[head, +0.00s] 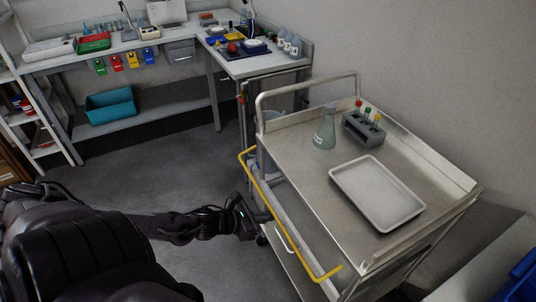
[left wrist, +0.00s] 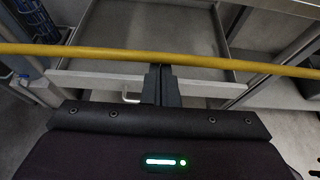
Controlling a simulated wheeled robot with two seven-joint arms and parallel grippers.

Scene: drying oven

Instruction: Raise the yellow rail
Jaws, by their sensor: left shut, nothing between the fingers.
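The yellow rail (head: 275,208) is a long bar along the near left side of the metal cart (head: 345,235), below the level of its top. My left gripper (head: 262,216) is shut and empty, right beside the rail near its middle. In the left wrist view the rail (left wrist: 100,51) crosses the whole picture, and the shut fingertips (left wrist: 161,68) reach its lower edge. I cannot tell whether they touch it. My right gripper is not in view.
On the cart top are a white tray (head: 376,193), a flask (head: 325,130) and a tube rack (head: 363,128). A drawer with a pale handle (left wrist: 131,97) lies behind the rail. Workbenches stand at the back; the floor (head: 165,165) left of the cart is clear.

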